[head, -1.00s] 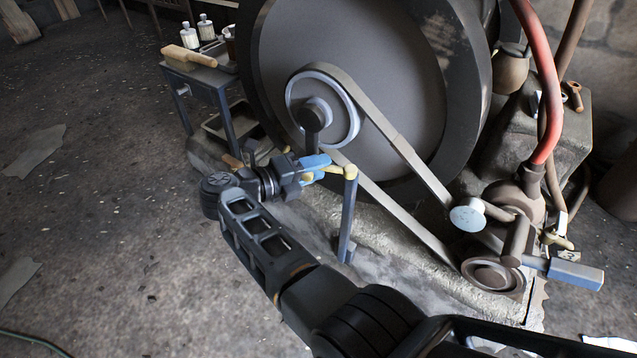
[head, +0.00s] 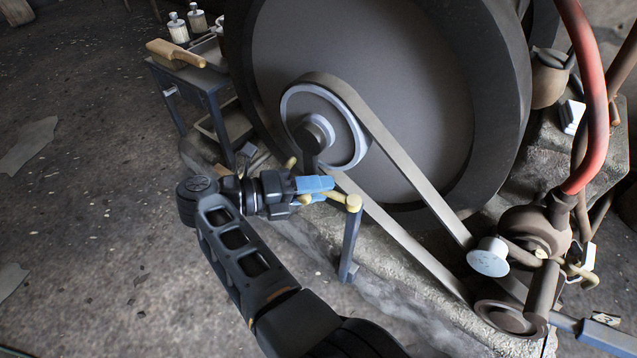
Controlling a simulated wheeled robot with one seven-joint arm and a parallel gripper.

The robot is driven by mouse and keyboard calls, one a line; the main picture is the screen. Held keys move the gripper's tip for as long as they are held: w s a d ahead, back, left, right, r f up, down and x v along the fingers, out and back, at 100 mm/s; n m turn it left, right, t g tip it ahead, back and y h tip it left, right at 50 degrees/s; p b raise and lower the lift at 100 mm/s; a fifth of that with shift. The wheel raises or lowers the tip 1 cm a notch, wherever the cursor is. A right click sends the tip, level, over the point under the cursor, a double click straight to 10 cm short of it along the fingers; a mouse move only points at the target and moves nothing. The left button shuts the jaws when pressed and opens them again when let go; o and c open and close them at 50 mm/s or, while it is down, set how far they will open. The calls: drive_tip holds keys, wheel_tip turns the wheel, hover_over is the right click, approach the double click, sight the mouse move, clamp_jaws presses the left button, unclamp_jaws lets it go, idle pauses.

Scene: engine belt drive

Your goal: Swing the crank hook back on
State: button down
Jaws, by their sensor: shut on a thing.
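The crank hook, a thin brass-yellow bar (head: 335,197), reaches left from a round brass knob (head: 353,203) on top of a blue-grey post (head: 349,245). My gripper (head: 314,190) has blue fingertips and is shut on this bar, left of the post. The fingers hide part of the bar, and a small brass end (head: 291,162) shows behind them. The dark crank arm (head: 310,160) hangs from the hub of the pale-rimmed pulley (head: 325,125), just behind and above the fingers. I cannot tell whether the hook touches the crank.
A belt (head: 405,165) runs from the pulley down to a small lower pulley (head: 505,316) at right. The big flywheel (head: 440,90) stands close behind. A side table (head: 205,82) with a brush (head: 176,54) and bottles is at upper left. The floor at left is mostly clear.

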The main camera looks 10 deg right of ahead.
drive_tip(key=shift+s+d+f, duration=0.1)
drive_tip(key=shift+s+f, duration=0.25)
drive_tip(key=shift+f, duration=0.15)
drive_tip(key=c, duration=0.9)
unclamp_jaws()
drive_tip(key=shift+w+r, duration=0.1)
drive_tip(key=shift+r, duration=0.1)
drive_tip(key=v, duration=0.8)
